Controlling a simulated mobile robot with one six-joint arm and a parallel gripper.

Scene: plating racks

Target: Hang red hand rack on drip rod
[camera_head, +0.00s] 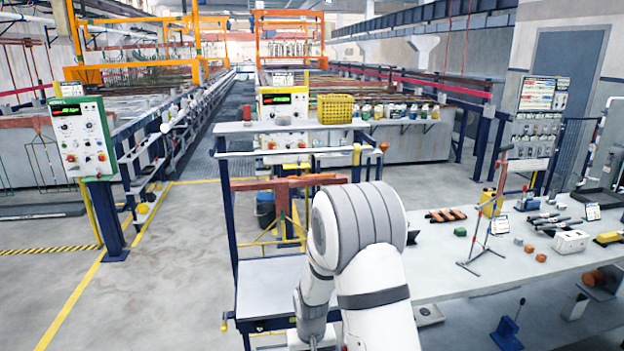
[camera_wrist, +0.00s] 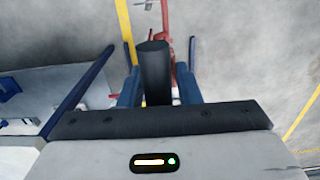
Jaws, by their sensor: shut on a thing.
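In the wrist view my gripper (camera_wrist: 159,75) has its blue fingers on either side of a thick black handle (camera_wrist: 155,62) and is shut on it. Red metal parts of the red hand rack (camera_wrist: 166,18) show beyond the handle; the rest of the rack is hidden behind it. In the head view my white arm reaches down at bottom centre, and the gripper and rack cannot be made out there.
A grey worktable (camera_head: 450,275) at right holds small parts, tools and a tall thin stand (camera_head: 482,232). A blue-framed bench with a pale lower shelf (camera_head: 268,285) stands left of my arm. A green-edged control panel (camera_head: 84,138) is at left. Open floor (camera_head: 175,270) lies between.

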